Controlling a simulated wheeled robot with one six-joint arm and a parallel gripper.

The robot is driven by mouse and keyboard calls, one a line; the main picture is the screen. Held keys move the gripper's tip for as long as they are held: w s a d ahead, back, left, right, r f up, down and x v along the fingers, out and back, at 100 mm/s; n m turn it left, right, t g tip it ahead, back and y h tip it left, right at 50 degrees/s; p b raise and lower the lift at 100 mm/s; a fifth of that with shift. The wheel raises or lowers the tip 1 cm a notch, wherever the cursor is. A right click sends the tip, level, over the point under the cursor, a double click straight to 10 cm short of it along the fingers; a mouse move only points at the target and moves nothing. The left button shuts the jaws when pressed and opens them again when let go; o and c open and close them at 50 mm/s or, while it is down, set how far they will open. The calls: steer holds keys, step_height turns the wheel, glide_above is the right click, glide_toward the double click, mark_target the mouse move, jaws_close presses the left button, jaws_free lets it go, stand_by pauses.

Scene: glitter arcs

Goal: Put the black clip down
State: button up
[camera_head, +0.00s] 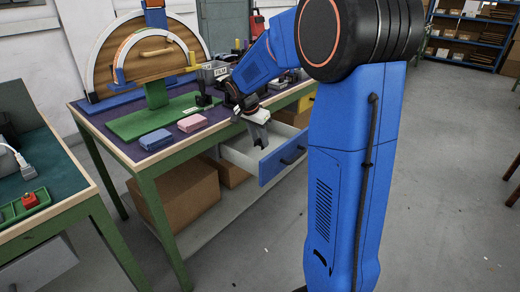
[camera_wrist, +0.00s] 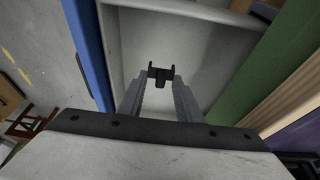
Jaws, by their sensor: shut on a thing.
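The black clip (camera_wrist: 161,74) is between the fingertips of my gripper (camera_wrist: 158,86) in the wrist view. My gripper is shut on it, with the fingers pointing down into an open drawer (camera_wrist: 205,48). The drawer has a pale inside and a blue front. In the head view my gripper (camera_head: 259,141) is over the same drawer (camera_head: 283,161), which is pulled out under the bench edge. I cannot tell how far the clip is above the drawer floor.
The green-framed bench (camera_head: 166,151) holds a wooden arc stand on a green base (camera_head: 150,121), a blue block (camera_head: 155,139) and a pink block (camera_head: 192,123). Cardboard boxes (camera_head: 187,196) sit on the shelf below. Another table (camera_head: 70,160) stands at the left. The drawer's visible floor looks clear.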

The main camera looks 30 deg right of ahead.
mark_target(258, 144)
steer(key=shift+f, duration=2.5)
steer(key=shift+f, duration=0.15)
steer(key=o, duration=0.8)
steer(key=v, duration=1.2)
steer(key=s+a+r+n+t, duration=0.1)
steer(key=s+a+r+n, duration=0.2)
steer(key=s, duration=0.5)
steer(key=s+a+f+n+t+y, duration=0.1)
steer(key=s+a+n, duration=0.1)
steer(key=s, duration=0.6)
steer(key=s+a+f+n+y, duration=0.1)
steer(key=s+a+f+n, duration=0.1)
steer(key=s+n, duration=0.3)
steer(key=s+a+f+n+t+y, duration=0.1)
steer(key=s+a+n, duration=0.3)
steer(key=s, duration=0.8)
steer(key=shift+s+f+t+y, duration=0.3)
steer(key=shift+f, duration=0.1)
